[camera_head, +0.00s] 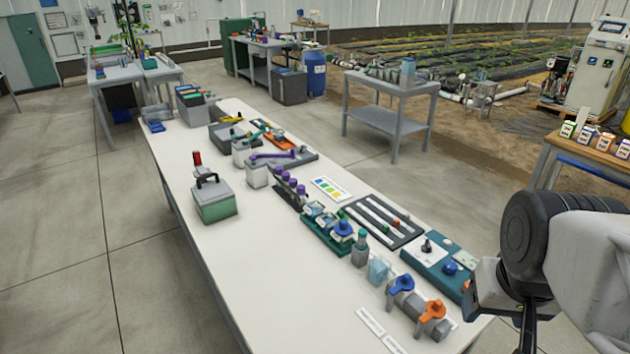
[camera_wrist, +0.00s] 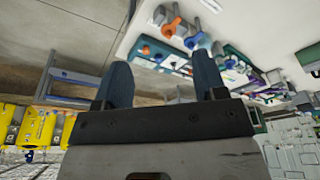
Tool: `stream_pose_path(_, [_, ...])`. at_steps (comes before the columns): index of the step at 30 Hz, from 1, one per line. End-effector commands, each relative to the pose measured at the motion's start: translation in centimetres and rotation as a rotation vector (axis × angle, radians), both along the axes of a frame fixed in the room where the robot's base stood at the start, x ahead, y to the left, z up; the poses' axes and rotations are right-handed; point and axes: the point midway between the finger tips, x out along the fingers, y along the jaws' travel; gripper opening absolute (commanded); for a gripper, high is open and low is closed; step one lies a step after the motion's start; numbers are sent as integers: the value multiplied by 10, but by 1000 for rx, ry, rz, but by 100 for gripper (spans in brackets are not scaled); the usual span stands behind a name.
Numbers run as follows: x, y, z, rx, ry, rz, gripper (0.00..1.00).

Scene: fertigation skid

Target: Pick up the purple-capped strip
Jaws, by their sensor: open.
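A dark rack with a row of purple caps (camera_head: 289,184) stands mid-table in the head view. A black tray (camera_head: 382,222) beside it holds white strips with small coloured ends, green and red among them; I cannot tell whether one is purple, or which item is the purple-capped strip. My gripper (camera_wrist: 163,88) is open and empty, its two dark fingers apart in the wrist view. In the head view it is at the right, beyond the table's near right end, well away from the rack and tray.
The long white table (camera_head: 165,180) also carries an orange-handled valve (camera_head: 431,312), a blue-handled valve (camera_head: 400,285), a teal box (camera_head: 440,268), a bottle (camera_head: 360,248) and a green-bodied container (camera_head: 214,199). The table's near left part is clear.

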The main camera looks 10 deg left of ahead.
Motion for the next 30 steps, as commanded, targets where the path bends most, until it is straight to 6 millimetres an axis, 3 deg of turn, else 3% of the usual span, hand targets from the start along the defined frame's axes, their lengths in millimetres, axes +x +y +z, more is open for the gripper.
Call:
stream_pose_path(8, [6, 1, 3, -3, 2, 19, 65])
stream_pose_path(14, [29, 6, 13, -17, 11, 94, 65])
stream_pose_path(30, [143, 37, 46, -79, 47, 458, 65])
